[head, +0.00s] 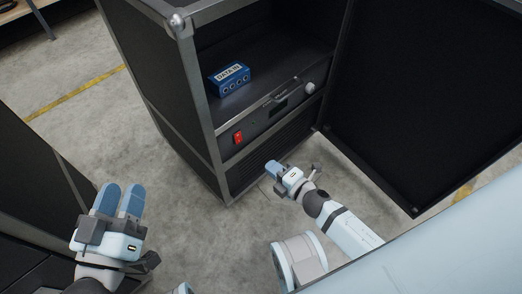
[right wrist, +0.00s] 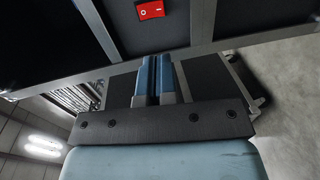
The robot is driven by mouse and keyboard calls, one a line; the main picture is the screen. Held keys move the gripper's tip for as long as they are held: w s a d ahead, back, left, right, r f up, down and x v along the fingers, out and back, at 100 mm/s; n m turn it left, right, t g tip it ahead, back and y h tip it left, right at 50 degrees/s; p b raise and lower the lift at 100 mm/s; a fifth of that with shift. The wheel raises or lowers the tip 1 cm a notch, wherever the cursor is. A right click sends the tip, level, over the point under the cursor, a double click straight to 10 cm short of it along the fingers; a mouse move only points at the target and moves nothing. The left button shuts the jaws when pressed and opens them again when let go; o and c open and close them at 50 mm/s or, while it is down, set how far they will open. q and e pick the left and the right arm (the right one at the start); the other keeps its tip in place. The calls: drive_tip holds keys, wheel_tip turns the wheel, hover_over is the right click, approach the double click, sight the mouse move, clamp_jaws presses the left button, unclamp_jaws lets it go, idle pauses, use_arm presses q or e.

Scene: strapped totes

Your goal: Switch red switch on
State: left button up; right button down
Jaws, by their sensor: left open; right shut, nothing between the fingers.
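The red switch (head: 238,137) is a small red rocker on the front panel of a unit in the black cabinet, left end of the panel. It also shows at the top of the right wrist view (right wrist: 151,10), with "O" and "I" marks. My right gripper (head: 271,167) is shut and empty, in front of the cabinet, below and to the right of the switch. In the right wrist view its closed blue fingers (right wrist: 154,62) point up below the switch, apart from it. My left gripper (head: 121,190) is open and empty, at the lower left, away from the cabinet.
The black cabinet (head: 164,98) has its door (head: 425,100) swung open to the right. A blue box labelled "DATA" (head: 232,86) sits on the unit's top, and a round knob (head: 309,88) is at the panel's right. Another black case (head: 30,190) stands at left. Grey floor (head: 95,130) lies between.

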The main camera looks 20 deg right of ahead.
sight(239, 141)
drive_tip(key=b+x, duration=0.2)
drive_tip(key=x, duration=0.9)
drive_tip(key=shift+w, duration=0.15)
use_arm(q)
drive_tip(key=shift+m+g, duration=0.3)
drive_tip(key=shift+g, duration=0.5)
drive_tip(key=shift+d+f, duration=0.1)
drive_tip(key=shift+f, duration=1.95)
use_arm(e)
drive_tip(key=shift+x, duration=0.8)
drive_tip(key=shift+a, duration=0.1)
drive_tip(key=shift+w, duration=0.15)
use_arm(q)
drive_tip(key=shift+r, duration=0.15)
drive_tip(key=shift+d, duration=0.1)
